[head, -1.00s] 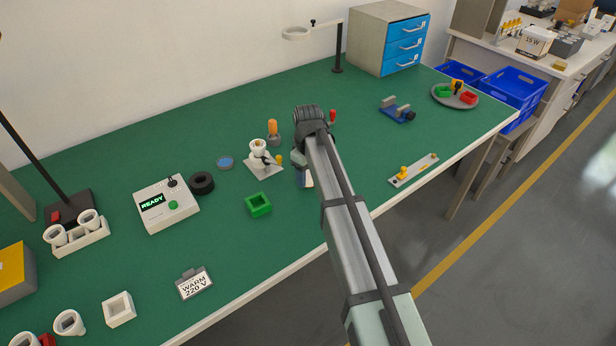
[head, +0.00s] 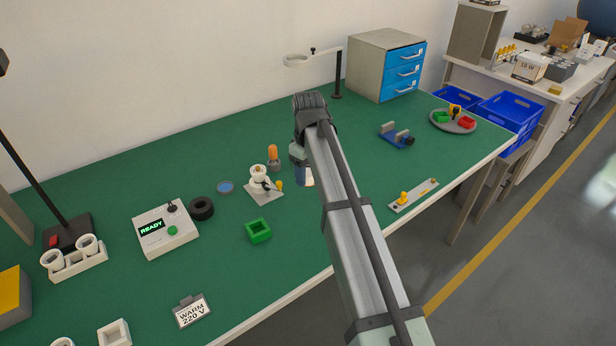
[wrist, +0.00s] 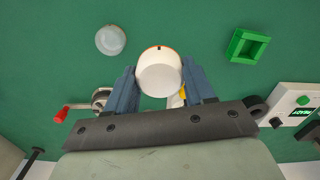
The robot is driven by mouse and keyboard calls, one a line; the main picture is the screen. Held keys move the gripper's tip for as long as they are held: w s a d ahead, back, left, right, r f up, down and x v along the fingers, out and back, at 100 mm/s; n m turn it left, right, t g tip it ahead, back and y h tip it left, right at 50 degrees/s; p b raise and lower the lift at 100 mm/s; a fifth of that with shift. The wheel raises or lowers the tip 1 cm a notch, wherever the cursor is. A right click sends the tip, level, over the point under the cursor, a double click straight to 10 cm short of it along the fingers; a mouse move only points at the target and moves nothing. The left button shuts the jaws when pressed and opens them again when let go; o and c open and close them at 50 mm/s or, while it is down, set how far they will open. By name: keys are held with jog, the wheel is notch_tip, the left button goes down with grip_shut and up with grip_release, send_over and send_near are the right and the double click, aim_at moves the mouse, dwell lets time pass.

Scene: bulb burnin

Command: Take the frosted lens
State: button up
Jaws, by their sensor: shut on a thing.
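My gripper (wrist: 161,88) is shut on a white round piece (wrist: 159,72) with an orange rim, held between its blue fingers. In the head view my arm covers most of my gripper, and only a bit of the fingers and the pale piece shows below it. A pale translucent disc (wrist: 111,40), which looks like the frosted lens, lies flat on the green bench, apart from the fingers, up and left in the wrist view. My arm seems to hide it in the head view.
A small stand (head: 262,185) with a white part and an orange-topped piece (head: 273,155) stand close left of my gripper. A green square holder (head: 258,231), a blue disc (head: 225,187) and the READY box (head: 165,229) lie further left. A strip (head: 414,195) lies right.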

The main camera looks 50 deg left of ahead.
jog(key=shift+r, duration=1.5)
